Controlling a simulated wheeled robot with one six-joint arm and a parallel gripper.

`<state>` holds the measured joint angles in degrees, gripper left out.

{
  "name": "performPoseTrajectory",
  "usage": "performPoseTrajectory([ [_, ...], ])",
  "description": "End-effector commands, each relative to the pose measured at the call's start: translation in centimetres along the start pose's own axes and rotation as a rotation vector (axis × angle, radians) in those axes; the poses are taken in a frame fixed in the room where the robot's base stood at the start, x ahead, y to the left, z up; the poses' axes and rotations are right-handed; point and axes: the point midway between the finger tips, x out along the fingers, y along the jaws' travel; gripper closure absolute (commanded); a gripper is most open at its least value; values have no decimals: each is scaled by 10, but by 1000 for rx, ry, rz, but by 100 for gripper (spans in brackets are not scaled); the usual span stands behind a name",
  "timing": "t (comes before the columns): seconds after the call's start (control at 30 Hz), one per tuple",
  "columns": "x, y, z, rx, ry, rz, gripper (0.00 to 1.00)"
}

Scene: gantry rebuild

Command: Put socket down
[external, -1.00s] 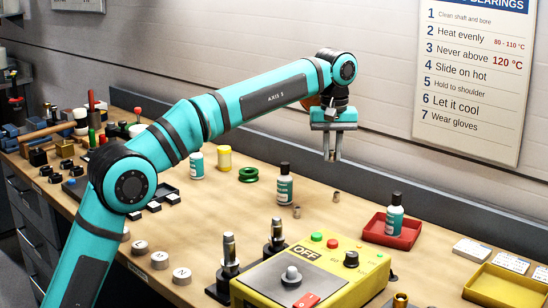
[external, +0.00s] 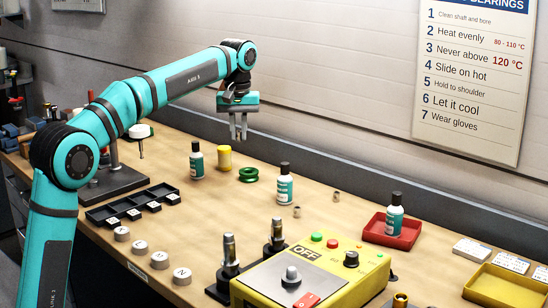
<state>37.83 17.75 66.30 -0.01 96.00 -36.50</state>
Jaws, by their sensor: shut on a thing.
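My gripper (external: 238,135) hangs jaws down above the back of the bench, in front of the wall. It is shut on a small grey piece, which I take to be the socket; it is too small and too much covered by the fingers to make out clearly. A black tray (external: 110,207) with several compartments and white labels lies on the bench to the lower left of my gripper. Two small metal cylinders stand on the bench to the right, one near (external: 297,211) and one farther back (external: 336,196).
Another bottle (external: 284,185) is to the right. A yellow control box (external: 330,262), a red tray (external: 391,236) and several round labelled discs (external: 160,260) occupy the front.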

Motion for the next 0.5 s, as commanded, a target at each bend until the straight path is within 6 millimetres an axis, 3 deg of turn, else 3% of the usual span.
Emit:
performPoseTrajectory([
  [0.1,0,-36,-11,-2,0,1,100],
  [0.3,2,-76,-21,3,1,1,100],
  [0.5,33,-77,-22,7,-2,-1,100],
])
